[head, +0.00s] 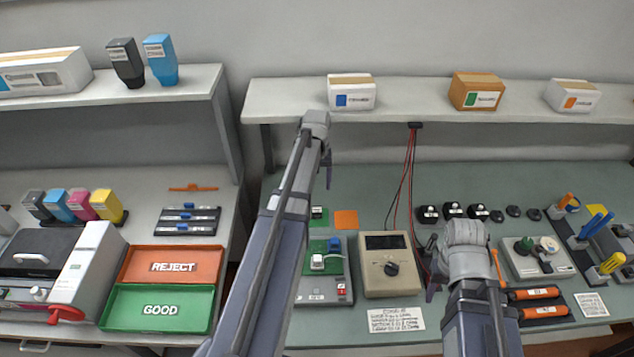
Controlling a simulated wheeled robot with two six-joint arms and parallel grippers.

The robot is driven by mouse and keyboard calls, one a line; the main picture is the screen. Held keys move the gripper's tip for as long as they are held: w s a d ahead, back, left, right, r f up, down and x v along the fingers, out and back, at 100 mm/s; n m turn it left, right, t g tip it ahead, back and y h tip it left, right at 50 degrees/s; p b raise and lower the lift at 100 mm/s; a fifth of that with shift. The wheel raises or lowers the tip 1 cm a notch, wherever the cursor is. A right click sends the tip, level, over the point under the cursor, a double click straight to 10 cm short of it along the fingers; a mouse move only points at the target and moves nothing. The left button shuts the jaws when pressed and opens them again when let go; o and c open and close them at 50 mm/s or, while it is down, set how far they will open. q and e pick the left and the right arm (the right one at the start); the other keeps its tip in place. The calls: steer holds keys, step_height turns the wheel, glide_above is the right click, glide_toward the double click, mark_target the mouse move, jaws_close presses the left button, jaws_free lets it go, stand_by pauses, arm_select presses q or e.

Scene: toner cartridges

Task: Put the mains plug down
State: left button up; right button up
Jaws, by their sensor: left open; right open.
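I cannot pick out the mains plug with certainty in the head view. Several small black pieces, some with white tops (453,210), stand in a row on the green bench mat (375,190); they are too small to identify. My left gripper (328,172) is open, with nothing seen in it, above the back of the mat and left of the red and black leads (409,165). My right gripper (432,283) is open beside the beige meter (387,264); my own wrist hides most of it and whatever lies beneath.
A grey fixture with a green top (333,290) stands left of the meter. Orange-handled tools (535,293) and a dial box (538,258) lie at right. Red REJECT (172,265) and green GOOD (158,309) trays are on the left bench. A shelf (290,97) overhangs the back.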

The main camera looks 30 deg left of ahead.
arm_select(q)
steer(key=s+d+m, duration=0.5)
steer(key=s+d, duration=0.3)
steer(key=d, duration=0.7)
steer(key=s+d+m+y, duration=0.1)
steer(key=s+d+m, duration=0.4)
steer(key=s+d, duration=0.4)
steer(key=d, duration=0.7)
steer(key=shift+s, duration=0.2)
